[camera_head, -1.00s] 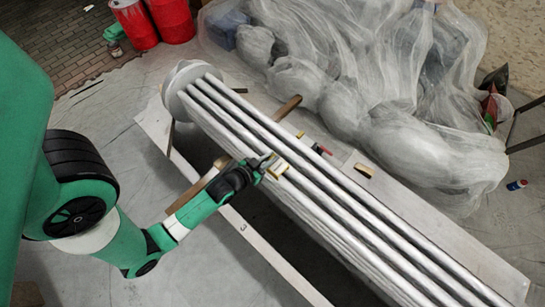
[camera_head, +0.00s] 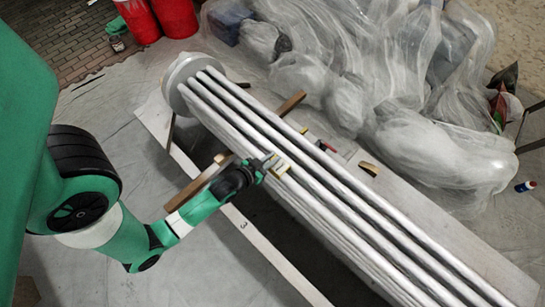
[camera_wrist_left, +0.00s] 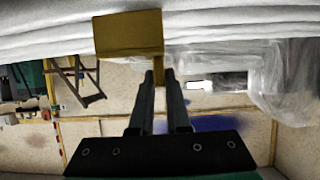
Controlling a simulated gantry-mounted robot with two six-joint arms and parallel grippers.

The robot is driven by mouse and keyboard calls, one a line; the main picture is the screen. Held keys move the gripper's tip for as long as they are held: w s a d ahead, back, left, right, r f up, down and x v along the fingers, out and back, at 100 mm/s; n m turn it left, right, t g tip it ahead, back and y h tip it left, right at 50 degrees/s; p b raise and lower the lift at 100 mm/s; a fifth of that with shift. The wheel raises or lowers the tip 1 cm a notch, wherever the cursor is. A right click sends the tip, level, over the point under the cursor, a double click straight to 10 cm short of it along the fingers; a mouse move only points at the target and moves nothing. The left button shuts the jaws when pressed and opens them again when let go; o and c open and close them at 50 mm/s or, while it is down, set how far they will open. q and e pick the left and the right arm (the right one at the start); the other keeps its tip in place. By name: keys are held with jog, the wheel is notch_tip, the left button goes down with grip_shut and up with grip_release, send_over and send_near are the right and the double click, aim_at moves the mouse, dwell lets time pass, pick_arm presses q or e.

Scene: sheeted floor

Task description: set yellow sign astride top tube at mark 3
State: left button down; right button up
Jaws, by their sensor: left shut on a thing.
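My left gripper (camera_head: 266,166) is shut on the small yellow sign (camera_head: 281,169) over the near side of the white tube bundle (camera_head: 330,225). In the left wrist view the fingers (camera_wrist_left: 159,78) pinch the stem below the sign's flat yellow panel (camera_wrist_left: 128,34). The panel overlaps the pale wrapped tubes (camera_wrist_left: 220,28) in that view. Whether the sign touches or straddles a tube I cannot tell. A mark "3" (camera_head: 243,225) shows on the pale board beside the bundle. My right gripper is not in view.
A round end plate (camera_head: 178,85) caps the bundle's far end. A wooden bar (camera_head: 198,187) crosses beneath it. Plastic-covered heaps (camera_head: 430,150) stand behind, with red drums (camera_head: 175,17) at the back left.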

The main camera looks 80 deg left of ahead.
pick_arm(q)
jog(key=shift+f+b, duration=1.6)
jog(key=shift+f, duration=0.6)
jog(key=c, duration=0.8)
grip_release()
jog(key=shift+f, duration=0.1)
jog(key=p+v, duration=0.2)
jog(key=v, duration=0.9)
jog(key=shift+s, duration=0.3)
